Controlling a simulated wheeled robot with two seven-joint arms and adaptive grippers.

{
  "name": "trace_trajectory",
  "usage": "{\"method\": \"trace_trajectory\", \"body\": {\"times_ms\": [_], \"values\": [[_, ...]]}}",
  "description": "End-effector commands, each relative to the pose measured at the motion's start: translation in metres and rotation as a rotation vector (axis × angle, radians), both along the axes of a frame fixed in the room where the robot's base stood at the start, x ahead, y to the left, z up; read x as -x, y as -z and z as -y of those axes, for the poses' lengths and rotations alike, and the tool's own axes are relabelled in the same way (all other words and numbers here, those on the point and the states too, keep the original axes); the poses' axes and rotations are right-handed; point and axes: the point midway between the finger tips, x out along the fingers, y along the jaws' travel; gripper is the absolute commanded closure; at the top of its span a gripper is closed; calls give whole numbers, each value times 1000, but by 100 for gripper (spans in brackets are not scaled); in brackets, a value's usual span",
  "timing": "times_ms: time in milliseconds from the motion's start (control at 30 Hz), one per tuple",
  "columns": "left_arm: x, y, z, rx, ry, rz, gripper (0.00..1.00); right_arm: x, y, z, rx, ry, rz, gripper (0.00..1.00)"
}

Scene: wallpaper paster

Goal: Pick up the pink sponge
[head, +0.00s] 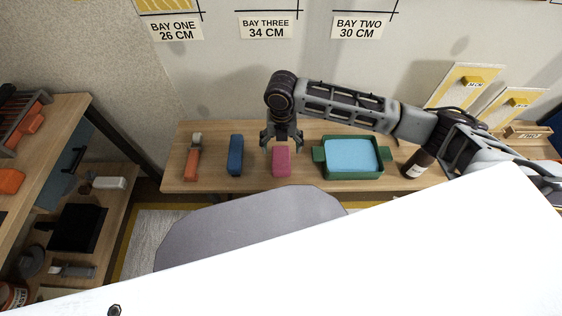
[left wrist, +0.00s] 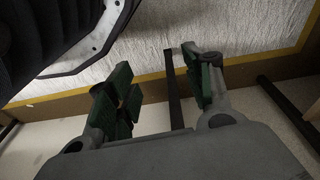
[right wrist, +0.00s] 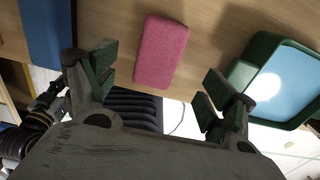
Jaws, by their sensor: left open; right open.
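The pink sponge (head: 281,162) lies on the wooden bench in the head view, between a blue block and a green tray. My right gripper (head: 282,142) is above the sponge's far end, with its fingers apart and nothing held. In the right wrist view the sponge (right wrist: 161,51) lies beyond and between the open fingertips (right wrist: 158,78), apart from both fingers. My left gripper (left wrist: 160,90) shows only in the left wrist view. It is open and empty, over the floor.
The blue block (head: 235,155) and an orange-handled tool (head: 192,158) lie left of the sponge. The green tray (head: 350,174) with blue liquid and a dark bottle (head: 416,163) stand to the right. A large white surface (head: 330,260) fills the foreground.

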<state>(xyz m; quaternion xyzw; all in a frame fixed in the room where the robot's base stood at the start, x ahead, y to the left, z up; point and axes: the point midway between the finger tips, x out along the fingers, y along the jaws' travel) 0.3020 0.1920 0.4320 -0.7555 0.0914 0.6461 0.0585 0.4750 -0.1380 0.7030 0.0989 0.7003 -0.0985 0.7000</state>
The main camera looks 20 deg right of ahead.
Motion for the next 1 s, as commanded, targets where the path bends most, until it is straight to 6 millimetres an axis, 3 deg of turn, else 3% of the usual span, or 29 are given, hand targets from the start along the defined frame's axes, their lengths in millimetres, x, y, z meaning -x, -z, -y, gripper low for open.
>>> {"method": "trace_trajectory", "body": {"times_ms": [300, 1000], "values": [[0, -21, 4, 7, 5, -9, 49, 0, 28, 0, 0, 0, -1, 16], [1, -24, 5, 7, 6, -14, 49, 1, 41, -1, 1, 0, 0, 16]]}}
